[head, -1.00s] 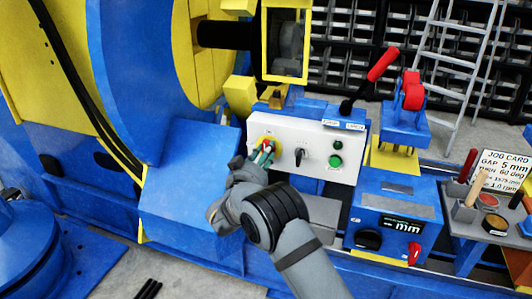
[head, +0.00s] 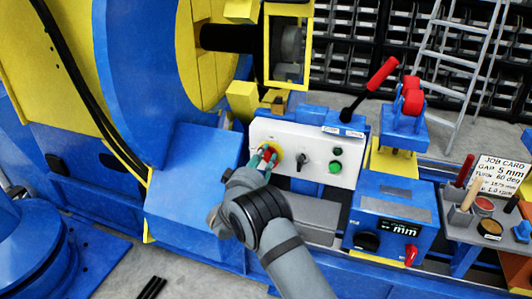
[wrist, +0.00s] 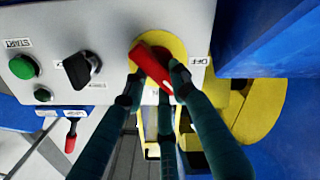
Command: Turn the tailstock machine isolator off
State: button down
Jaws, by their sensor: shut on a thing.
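The isolator is a red handle (wrist: 152,66) on a round yellow plate (wrist: 178,46), at the left end of a white control panel (head: 318,170). In the wrist view the handle lies diagonally across the plate. An OFF label (wrist: 197,62) sits at the plate's right side in that view, and the handle does not point straight at it. My gripper (head: 264,160) is shut on the red handle, its dark green fingers (wrist: 160,88) around it. The fingers hide the handle's lower edge and part of the plate.
Beside the isolator are a black selector switch (head: 302,158) and a green START button (head: 335,167). A red-gripped lever (head: 382,74) rises behind the panel. A blue gauge box (head: 390,215) stands to the right, and a blue housing (head: 195,185) lies close left of my gripper.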

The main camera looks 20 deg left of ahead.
jog(key=n, duration=0.1)
jog(key=n+p, duration=0.1)
jog(key=n, duration=0.1)
jog(key=n+p, duration=0.1)
jog(key=shift+a+n, duration=0.25)
jog(key=shift+n, duration=0.05)
jog(key=shift+a+f+n+p, duration=0.1)
jog(key=shift+n+p, duration=0.15)
jog(key=shift+n, duration=0.6)
jog(key=shift+f+n+p, duration=0.15)
jog(key=shift+n+p, duration=0.05)
jog(key=shift+n, duration=0.6)
jog(key=shift+a+f+n+p, duration=0.1)
jog(key=shift+n+p, duration=0.15)
jog(key=shift+n, duration=0.6)
jog(key=c, duration=1.4)
grip_release()
jog(key=shift+s, duration=0.1)
jog(key=s, duration=1.1)
jog(key=shift+s, duration=0.4)
jog(key=shift+w, duration=0.1)
